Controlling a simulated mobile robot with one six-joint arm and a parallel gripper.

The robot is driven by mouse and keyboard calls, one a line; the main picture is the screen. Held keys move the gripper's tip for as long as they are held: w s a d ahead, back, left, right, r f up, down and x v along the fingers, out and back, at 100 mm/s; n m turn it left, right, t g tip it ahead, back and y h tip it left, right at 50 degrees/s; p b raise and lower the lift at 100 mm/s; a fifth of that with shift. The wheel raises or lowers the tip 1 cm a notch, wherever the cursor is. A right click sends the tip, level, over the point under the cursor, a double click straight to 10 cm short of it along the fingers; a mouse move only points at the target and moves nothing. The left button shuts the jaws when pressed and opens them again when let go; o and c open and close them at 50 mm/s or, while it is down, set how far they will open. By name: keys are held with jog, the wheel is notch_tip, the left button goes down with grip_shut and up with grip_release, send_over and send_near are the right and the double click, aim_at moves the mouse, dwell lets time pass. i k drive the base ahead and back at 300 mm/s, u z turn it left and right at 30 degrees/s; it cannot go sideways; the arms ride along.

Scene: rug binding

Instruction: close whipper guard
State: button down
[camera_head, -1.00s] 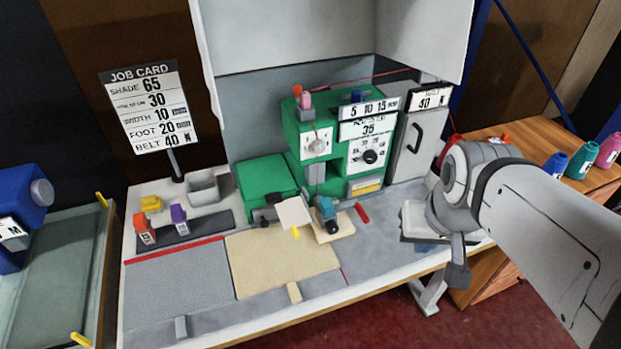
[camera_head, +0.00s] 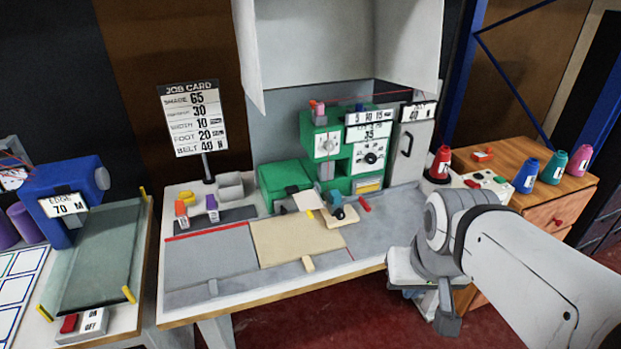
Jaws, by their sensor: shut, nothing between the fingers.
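The green whipper machine (camera_head: 284,178) stands at the back of the white worktable. A small pale plate (camera_head: 308,200) with a yellow tab sits tilted at its front, by a teal and black part (camera_head: 338,208); it may be the guard. A large white hood (camera_head: 312,45) hangs raised above the machine. I cannot tell for certain which of these is the whipper guard. My gripper (camera_head: 447,322) is shut and empty, pointing down in front of the table's right end, well apart from the machine. My wrist partly hides it.
A beige rug piece (camera_head: 297,243) lies on the table front. A red cone (camera_head: 440,163) stands right of the grey handled door (camera_head: 411,145). A wooden cabinet (camera_head: 535,190) with several cones is at right. A blue edging machine (camera_head: 70,190) is at left.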

aim_at(307, 201)
jog(key=u, duration=0.1)
jog(key=i, duration=1)
jog(key=u, duration=0.05)
